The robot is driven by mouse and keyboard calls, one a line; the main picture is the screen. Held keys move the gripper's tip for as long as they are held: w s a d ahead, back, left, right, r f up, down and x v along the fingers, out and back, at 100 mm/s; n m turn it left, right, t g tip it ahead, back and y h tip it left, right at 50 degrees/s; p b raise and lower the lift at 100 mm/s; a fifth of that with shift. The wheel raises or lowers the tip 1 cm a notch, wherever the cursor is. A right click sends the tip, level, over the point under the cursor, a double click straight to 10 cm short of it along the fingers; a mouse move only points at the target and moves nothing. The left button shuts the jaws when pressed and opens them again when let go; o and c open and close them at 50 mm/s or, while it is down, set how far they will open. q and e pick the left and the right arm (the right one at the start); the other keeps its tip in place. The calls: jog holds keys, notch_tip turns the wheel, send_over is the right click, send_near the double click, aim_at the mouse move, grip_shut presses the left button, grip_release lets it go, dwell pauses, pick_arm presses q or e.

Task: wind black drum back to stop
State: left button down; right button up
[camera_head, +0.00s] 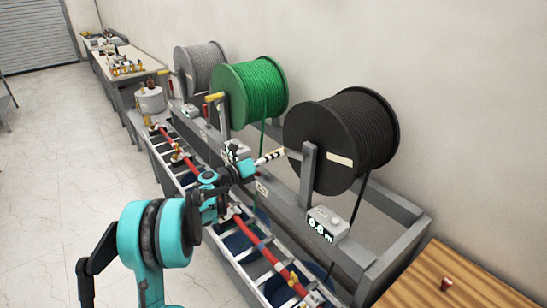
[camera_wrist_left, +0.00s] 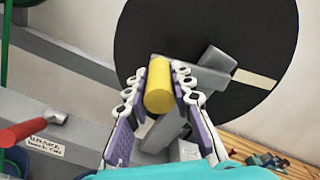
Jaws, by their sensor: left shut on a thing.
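The black drum (camera_head: 360,135) stands on the rack at the right in the head view, with dark cable wound on it and a pale strip on its near face. Its flat face also fills the upper right of the left wrist view (camera_wrist_left: 215,30). My left gripper (camera_head: 280,155) reaches to the drum's near side. In the left wrist view its fingers are shut on a yellow crank handle (camera_wrist_left: 158,88), which sits between the pads by a grey crank arm (camera_wrist_left: 211,68). A counter box (camera_head: 325,226) below the drum seems to read 0.8 m. My right gripper is not in view.
Green (camera_head: 255,90) and grey (camera_head: 200,65) drums stand farther left on the rack. A red lever (camera_wrist_left: 35,131) beside a brake label is left of my gripper. A wooden table (camera_head: 450,280) is at lower right. The floor at left is clear.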

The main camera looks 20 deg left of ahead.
pick_arm(q)
jog(key=shift+s+d+f+b, duration=0.1)
jog(key=shift+f+b, duration=0.2)
jog(key=shift+f, duration=0.2)
jog(key=c, duration=1.3)
grip_release()
jog(key=shift+f, duration=0.1)
jog(key=v, duration=1.2)
